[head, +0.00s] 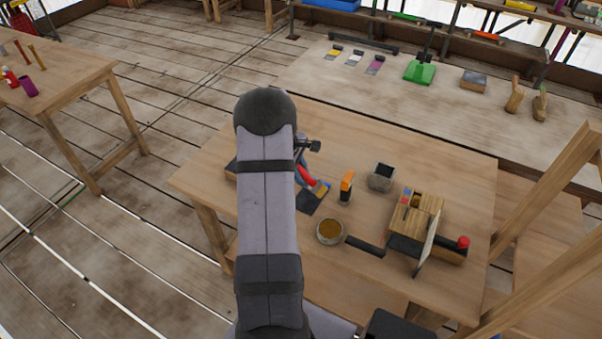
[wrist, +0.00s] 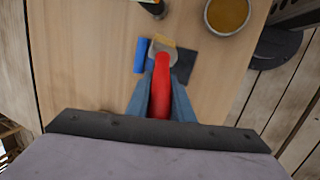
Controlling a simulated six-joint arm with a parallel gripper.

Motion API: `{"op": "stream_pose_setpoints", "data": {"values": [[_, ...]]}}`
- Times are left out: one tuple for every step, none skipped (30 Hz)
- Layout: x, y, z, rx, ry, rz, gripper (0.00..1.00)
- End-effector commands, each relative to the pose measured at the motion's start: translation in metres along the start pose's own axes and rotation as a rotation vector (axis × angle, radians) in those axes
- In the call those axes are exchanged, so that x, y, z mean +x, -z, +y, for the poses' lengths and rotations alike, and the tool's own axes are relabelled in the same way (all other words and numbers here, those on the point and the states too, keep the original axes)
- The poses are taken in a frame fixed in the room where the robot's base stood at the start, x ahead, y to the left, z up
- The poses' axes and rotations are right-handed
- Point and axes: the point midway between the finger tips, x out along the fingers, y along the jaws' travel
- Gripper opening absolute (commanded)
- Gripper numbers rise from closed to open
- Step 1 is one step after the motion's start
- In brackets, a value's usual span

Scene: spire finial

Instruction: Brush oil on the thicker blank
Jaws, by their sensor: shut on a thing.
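My gripper (wrist: 160,105) is shut on a red handle (wrist: 162,80), whose pale, flared head with a yellowish edge points away from me; it looks like a brush. The handle also shows in the head view (head: 305,174), beside my arm, low over the table. The head lies over or beside a dark square (wrist: 184,65) and a blue strip (wrist: 140,55); I cannot tell if it touches them. A round pan of amber liquid (head: 330,231) stands nearer the table's front. I cannot clearly identify the thicker blank; two shaped wooden pieces (head: 514,95) stand on the back bench.
An orange-topped upright thing (head: 346,186) and a grey stone pot (head: 382,177) stand right of the brush. A wooden block assembly (head: 421,212) with a red knob (head: 463,242) nearby fills the table's right. A green tool (head: 420,71) sits on the back bench.

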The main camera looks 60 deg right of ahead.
Motion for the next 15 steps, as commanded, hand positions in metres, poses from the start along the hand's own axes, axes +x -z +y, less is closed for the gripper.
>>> {"op": "stream_pose_setpoints", "data": {"values": [[0.008, 0.001, -0.002, 0.000, 0.000, 0.000, 0.00], [0.011, 0.002, -0.003, 0.000, 0.000, 0.000, 0.00], [0.014, 0.002, -0.004, 0.000, 0.000, 0.000, 0.00], [0.017, 0.002, -0.005, 0.000, 0.000, 0.000, 0.00], [0.019, 0.003, -0.006, 0.000, 0.000, 0.000, 0.00], [0.023, 0.003, -0.007, 0.000, 0.000, 0.000, 0.00], [0.026, 0.004, -0.008, 0.000, 0.000, 0.000, 0.00], [0.030, 0.004, -0.009, 0.001, 0.001, -0.001, 0.00], [0.031, 0.006, -0.009, 0.000, 0.000, 0.000, 0.00], [0.030, 0.010, -0.009, -0.001, 0.000, 0.000, 0.00], [0.028, 0.013, -0.008, 0.000, -0.002, 0.001, 0.00], [0.029, 0.017, -0.008, -0.001, -0.002, 0.001, 0.00], [0.029, 0.019, -0.008, -0.001, -0.001, 0.000, 0.00], [0.029, 0.022, -0.008, -0.001, -0.001, 0.000, 0.00], [0.029, 0.026, -0.007, -0.001, -0.001, 0.000, 0.00]]}}
